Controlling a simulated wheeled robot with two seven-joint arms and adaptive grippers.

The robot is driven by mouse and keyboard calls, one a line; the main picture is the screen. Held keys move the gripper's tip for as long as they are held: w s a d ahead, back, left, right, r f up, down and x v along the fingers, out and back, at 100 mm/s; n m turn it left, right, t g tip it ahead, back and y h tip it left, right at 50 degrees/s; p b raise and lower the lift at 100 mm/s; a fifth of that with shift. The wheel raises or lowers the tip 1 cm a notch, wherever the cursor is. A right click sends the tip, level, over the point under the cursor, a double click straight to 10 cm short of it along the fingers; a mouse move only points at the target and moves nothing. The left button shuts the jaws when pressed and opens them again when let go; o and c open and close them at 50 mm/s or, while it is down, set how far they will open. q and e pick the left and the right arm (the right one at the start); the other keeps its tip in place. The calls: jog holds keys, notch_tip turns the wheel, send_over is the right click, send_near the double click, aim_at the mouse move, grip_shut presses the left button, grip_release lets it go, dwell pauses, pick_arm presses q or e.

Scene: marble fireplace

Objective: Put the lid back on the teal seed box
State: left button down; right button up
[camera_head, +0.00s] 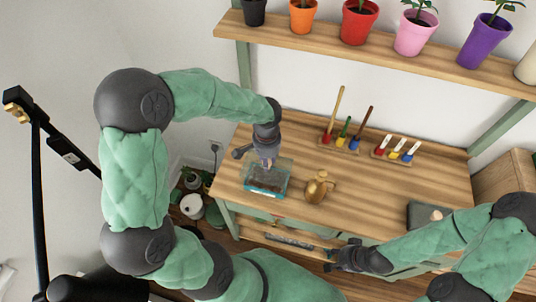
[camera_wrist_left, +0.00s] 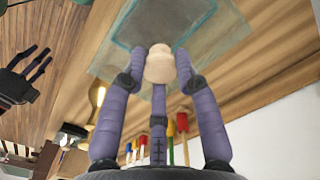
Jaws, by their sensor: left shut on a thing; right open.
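The teal seed box (camera_head: 265,192) stands on the left part of the wooden bench, with dark contents showing through it. My left gripper (camera_head: 267,161) is directly above it, fingers pointing down. In the left wrist view its fingers (camera_wrist_left: 160,75) are shut around a pale wooden knob (camera_wrist_left: 160,66) on the clear lid (camera_wrist_left: 222,52). The lid lies over the box; its sheet reaches past the teal box rim (camera_wrist_left: 125,42). I cannot tell whether lid and rim touch. My right gripper (camera_head: 347,258) is open and empty in front of the bench; it also shows in the left wrist view (camera_wrist_left: 38,66).
A brass watering can (camera_head: 318,188) stands close right of the box. Tool racks (camera_head: 340,145) (camera_head: 395,152) stand at the bench's back. A dark flat item (camera_head: 425,216) lies at the right. Potted plants (camera_head: 359,22) line the shelf above.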

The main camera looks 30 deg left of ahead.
pick_arm(q)
jog(key=shift+f, duration=0.15)
jog(key=shift+f+b, duration=2.45)
jog(key=shift+f, duration=0.65)
jog(key=shift+f+b, duration=0.4)
jog(key=shift+f, duration=0.2)
dwell(0.6)
jog(key=c, duration=0.8)
grip_release()
jog(key=shift+c, duration=0.2)
jog(key=shift+o, duration=0.2)
jog(key=o, duration=0.4)
jog(key=shift+o, duration=0.2)
jog(key=shift+r, duration=0.1)
